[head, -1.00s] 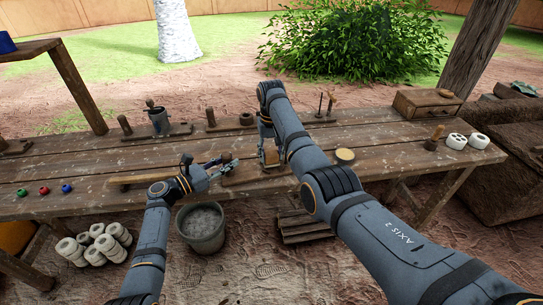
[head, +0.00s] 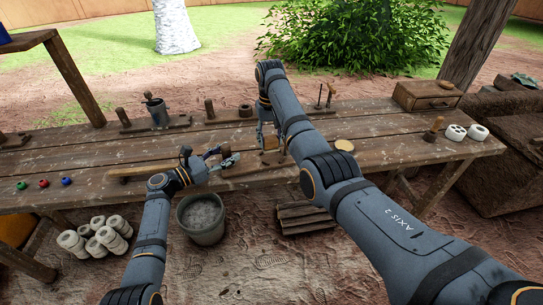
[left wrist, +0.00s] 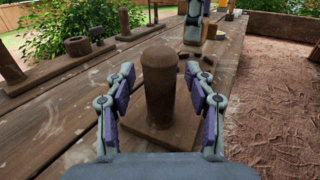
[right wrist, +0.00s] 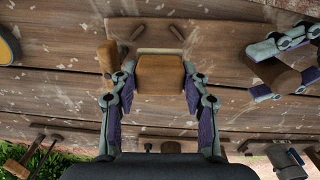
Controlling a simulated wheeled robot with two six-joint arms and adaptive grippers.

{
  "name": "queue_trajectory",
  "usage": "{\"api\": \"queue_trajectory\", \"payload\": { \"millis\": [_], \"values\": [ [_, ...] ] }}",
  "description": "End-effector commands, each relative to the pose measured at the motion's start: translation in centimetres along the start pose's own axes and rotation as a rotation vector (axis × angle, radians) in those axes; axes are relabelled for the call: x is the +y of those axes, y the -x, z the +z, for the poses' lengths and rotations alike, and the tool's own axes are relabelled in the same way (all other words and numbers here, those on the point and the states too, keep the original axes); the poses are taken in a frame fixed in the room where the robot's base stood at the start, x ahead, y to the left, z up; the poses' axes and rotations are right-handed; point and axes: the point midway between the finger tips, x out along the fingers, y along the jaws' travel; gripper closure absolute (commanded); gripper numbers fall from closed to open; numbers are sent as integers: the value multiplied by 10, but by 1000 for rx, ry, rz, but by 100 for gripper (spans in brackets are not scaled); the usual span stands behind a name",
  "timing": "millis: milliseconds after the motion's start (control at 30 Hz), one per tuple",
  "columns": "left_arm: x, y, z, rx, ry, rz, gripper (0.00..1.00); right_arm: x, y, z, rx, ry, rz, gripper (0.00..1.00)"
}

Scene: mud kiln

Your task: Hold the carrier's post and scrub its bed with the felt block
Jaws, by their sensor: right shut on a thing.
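The carrier's post (left wrist: 160,85) stands upright on a square wooden foot (left wrist: 150,135) in the left wrist view. My left gripper (head: 225,156) is open around the post, with a gap on both sides. The post and left fingers also show at the upper right of the right wrist view. My right gripper (right wrist: 160,80) is shut on the felt block (right wrist: 161,74), a brown block with a pale strip along its far edge. In the head view the block (head: 269,143) is just right of the post.
A wooden peg (right wrist: 106,57) stands beside the block in the right wrist view. A grey cup (head: 158,113) and several posts on boards line the back of the bench (head: 350,120). A round yellowish lid (head: 344,145) lies right of my right arm. A bucket (head: 203,217) stands below the front edge.

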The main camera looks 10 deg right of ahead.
Motion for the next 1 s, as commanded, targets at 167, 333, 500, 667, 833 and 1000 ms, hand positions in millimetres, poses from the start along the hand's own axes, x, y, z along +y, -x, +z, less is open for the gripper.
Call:
{"api": "queue_trajectory", "payload": {
  "millis": [167,333,500,667,833,1000],
  "values": [
    [0,1,0,0,0,0,46,0,0,0,0,0,0,79],
    [1,23,-2,2,-1,2,46,0,0,0,0,0,0,79],
    [0,65,-2,5,-2,1,46,0,0,0,0,0,0,79],
    [0,99,-2,5,0,1,46,0,0,0,0,0,0,79],
    [0,117,-1,1,1,0,46,0,0,0,0,0,0,79],
    [0,120,0,0,0,0,46,0,0,0,0,0,0,79]
  ]
}}
